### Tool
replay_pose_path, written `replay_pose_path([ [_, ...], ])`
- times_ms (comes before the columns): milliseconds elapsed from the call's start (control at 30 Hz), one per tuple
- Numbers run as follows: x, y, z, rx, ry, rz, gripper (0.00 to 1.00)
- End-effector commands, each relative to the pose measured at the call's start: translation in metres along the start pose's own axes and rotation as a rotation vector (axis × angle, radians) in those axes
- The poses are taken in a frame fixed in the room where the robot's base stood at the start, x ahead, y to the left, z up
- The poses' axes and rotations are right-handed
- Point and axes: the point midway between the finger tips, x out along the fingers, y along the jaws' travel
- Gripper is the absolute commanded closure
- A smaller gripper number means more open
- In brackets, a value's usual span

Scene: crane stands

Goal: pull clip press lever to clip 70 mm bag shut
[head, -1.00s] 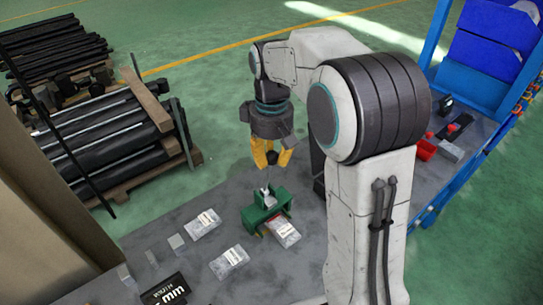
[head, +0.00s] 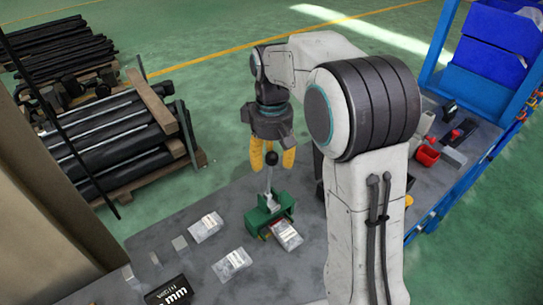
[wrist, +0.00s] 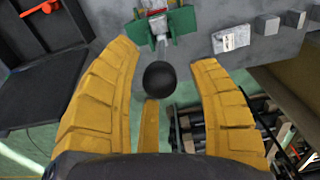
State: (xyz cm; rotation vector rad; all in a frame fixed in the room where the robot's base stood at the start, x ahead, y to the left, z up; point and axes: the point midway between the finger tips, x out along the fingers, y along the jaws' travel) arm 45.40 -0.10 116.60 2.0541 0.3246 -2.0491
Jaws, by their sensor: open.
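The green clip press (head: 266,213) stands on the grey bench. Its lever, a metal rod with a black ball knob (head: 271,158), stands up from it. A clear bag with a printed label (head: 286,235) lies at the press's front right side, partly hidden by it. My gripper (head: 272,160) has yellow fingers and is open above the press, with the knob between the fingertips. In the wrist view the knob (wrist: 160,77) is between the spread fingers, apart from both side fingers. The press (wrist: 165,22) shows beyond it.
Two more labelled bags (head: 206,227) and (head: 232,263) lie left of the press, with small grey blocks (head: 180,244) and a black size sign (head: 168,294). Red bins (head: 427,154) stand at the right. Stacked pipes (head: 110,135) are on the floor behind.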

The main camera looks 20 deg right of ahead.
Motion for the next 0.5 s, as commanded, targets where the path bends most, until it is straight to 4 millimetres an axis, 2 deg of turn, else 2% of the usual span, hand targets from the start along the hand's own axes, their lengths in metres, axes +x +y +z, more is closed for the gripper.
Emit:
replay_pose_path([
  [267,-0.003,0.0,0.0,0.0,-0.001,0.0,0.46],
  [367,-0.011,0.0,-0.001,0.0,0.002,0.001,0.46],
  [500,-0.032,0.0,-0.001,0.0,0.004,0.001,0.46],
])
